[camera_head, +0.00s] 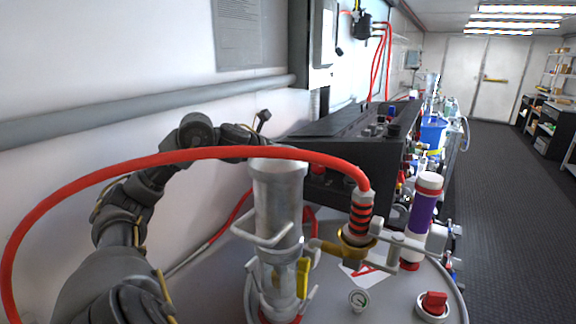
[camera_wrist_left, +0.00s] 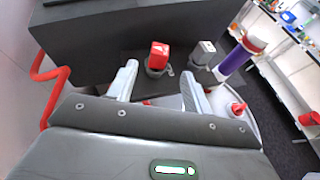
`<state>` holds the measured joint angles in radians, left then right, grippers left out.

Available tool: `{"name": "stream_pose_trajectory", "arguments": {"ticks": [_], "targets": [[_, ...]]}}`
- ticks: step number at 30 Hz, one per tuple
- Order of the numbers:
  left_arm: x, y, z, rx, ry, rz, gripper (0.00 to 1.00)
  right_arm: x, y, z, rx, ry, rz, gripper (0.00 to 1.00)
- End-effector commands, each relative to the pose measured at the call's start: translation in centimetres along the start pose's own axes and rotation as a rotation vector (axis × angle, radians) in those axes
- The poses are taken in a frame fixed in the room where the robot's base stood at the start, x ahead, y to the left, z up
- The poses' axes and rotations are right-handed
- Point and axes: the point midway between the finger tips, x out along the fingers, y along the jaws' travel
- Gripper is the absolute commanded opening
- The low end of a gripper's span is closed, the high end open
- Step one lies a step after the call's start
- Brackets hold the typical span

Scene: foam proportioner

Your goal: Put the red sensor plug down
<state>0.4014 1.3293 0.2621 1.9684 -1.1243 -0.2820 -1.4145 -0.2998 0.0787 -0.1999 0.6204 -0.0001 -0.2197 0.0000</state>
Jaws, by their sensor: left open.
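The red sensor plug (camera_wrist_left: 159,54) is a red block seated upright on a grey round base by the dark box in the left wrist view. A small red part at the dark box also shows in the head view (camera_head: 318,169), but I cannot tell if it is the same plug. My left gripper (camera_wrist_left: 161,88) is open, its two pale fingers apart. The plug appears beyond the fingertips, between them in the picture, with no finger visibly closed on it. In the head view the left gripper is hidden behind the metal cylinder (camera_head: 277,205). My right gripper is not seen.
A grey-topped plug (camera_wrist_left: 203,50) stands right of the red one. A purple cylinder (camera_head: 422,208) stands on the round grey lid (camera_head: 335,302). A thick red hose (camera_head: 110,166) arches to a ringed connector (camera_head: 361,212). The dark box (camera_head: 340,135) is close behind.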

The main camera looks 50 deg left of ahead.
Motion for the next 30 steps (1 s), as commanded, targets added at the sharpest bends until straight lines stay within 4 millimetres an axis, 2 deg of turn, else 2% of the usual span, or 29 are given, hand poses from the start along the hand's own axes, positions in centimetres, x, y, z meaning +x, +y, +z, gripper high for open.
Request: {"name": "stream_pose_trajectory", "arguments": {"ticks": [1, 3, 9, 26, 28, 30], "targets": [[-0.4, 0.0, -0.5, 0.0, 0.0, 0.0, 0.5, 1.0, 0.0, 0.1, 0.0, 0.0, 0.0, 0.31], [-1.2, 0.1, -0.4, -0.001, 0.0, 0.001, 0.5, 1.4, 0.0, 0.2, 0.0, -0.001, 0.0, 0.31], [-2.2, -0.1, -0.1, -0.002, 0.0, -0.001, 0.5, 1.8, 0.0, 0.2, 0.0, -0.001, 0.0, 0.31], [-2.2, 0.0, -0.1, -0.004, 0.0, -0.001, 0.5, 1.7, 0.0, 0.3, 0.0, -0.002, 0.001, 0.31], [-1.7, 0.0, -0.8, -0.021, 0.004, -0.005, 0.5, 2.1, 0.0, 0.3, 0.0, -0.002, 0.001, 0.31], [-0.6, 0.2, -2.5, -0.069, 0.012, -0.013, 0.5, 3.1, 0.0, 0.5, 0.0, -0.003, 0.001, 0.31]]}}
